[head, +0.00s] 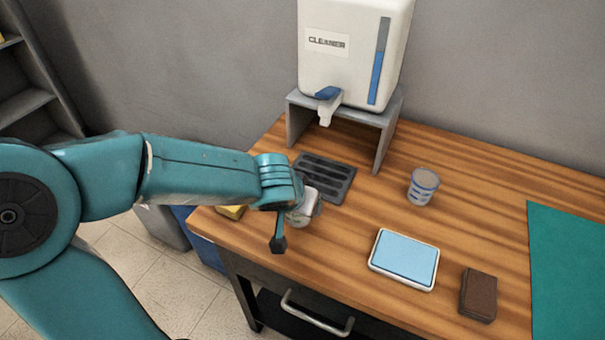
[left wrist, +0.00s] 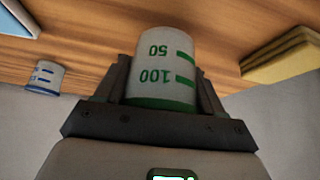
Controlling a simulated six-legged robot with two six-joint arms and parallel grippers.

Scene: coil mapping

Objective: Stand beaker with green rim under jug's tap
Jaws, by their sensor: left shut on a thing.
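My left gripper (head: 292,218) is shut on the beaker with the green rim (left wrist: 165,70), near the table's left front edge. The beaker's sides are between the two fingers, and it seems upright, its markings turned the same way as the other beaker's. In the head view the beaker (head: 308,207) is partly hidden by my gripper; I cannot tell if its base touches the table. The white jug (head: 345,65) labelled CLEANER stands on a grey stand, its tap (head: 327,106) over a dark slotted tray (head: 338,171). The held beaker is in front of this tray. My right gripper is not in view.
A beaker with blue markings (head: 423,187) stands right of the stand. A blue pad in a white frame (head: 404,258), a brown block (head: 478,295) and a green mat (head: 570,270) lie further right. A yellow sponge (head: 231,212) is beside my gripper. The slotted tray is empty.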

